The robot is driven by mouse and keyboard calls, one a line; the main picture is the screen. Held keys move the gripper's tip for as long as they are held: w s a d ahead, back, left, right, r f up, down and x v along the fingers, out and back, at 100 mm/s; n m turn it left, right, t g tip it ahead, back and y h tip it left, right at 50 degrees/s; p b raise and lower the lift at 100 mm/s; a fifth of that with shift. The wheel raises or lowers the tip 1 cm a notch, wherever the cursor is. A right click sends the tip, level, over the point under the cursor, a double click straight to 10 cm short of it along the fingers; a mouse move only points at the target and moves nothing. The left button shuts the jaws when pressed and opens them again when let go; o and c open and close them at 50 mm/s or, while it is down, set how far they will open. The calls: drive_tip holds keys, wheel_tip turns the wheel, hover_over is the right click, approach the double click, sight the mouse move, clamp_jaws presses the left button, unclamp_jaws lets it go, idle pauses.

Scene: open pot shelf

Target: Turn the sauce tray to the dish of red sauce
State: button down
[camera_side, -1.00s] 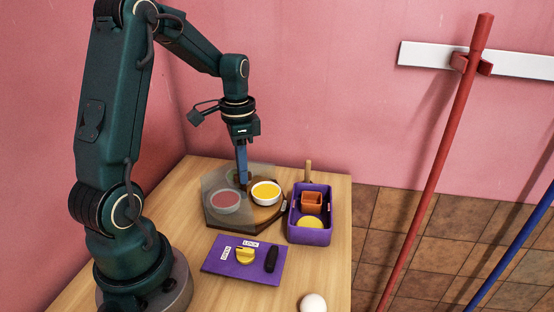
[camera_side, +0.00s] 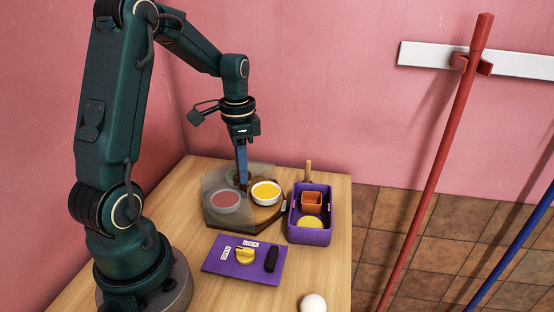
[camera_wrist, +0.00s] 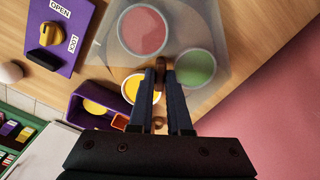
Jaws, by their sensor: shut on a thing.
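The sauce tray (camera_side: 264,216) is a round wooden turntable on the table. It bears a dish of red sauce (camera_side: 225,201) at the left front and a dish of yellow sauce (camera_side: 266,192) at the right. A dish of green sauce (camera_wrist: 194,68) shows in the wrist view and is mostly hidden in the side view. A clear grey cover (camera_wrist: 183,18) lies over the red and green dishes; the yellow dish is outside it. My gripper (camera_wrist: 160,75) is shut on a small brown peg (camera_wrist: 160,64) among the dishes, its fingers pointing down.
A purple panel (camera_side: 215,265) in front bears a yellow knob (camera_side: 245,256), OPEN and LOCK labels and a black handle (camera_side: 272,260). A purple bin (camera_side: 309,236) with an orange box and a yellow disc stands close at the tray's right. A white ball (camera_side: 313,303) lies near the front.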

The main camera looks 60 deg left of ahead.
drive_tip(key=shift+n, duration=0.3)
drive_tip(key=n, duration=0.5)
drive_tip(key=shift+r+n, duration=0.1)
drive_tip(key=shift+n, duration=0.2)
drive_tip(key=n, duration=1.1)
drive_tip(key=shift+n, duration=0.4)
drive_tip(key=n, duration=0.5)
drive_tip(key=shift+n, duration=0.3)
drive_tip(key=c, duration=0.9)
unclamp_jaws()
drive_tip(key=shift+o, duration=0.2)
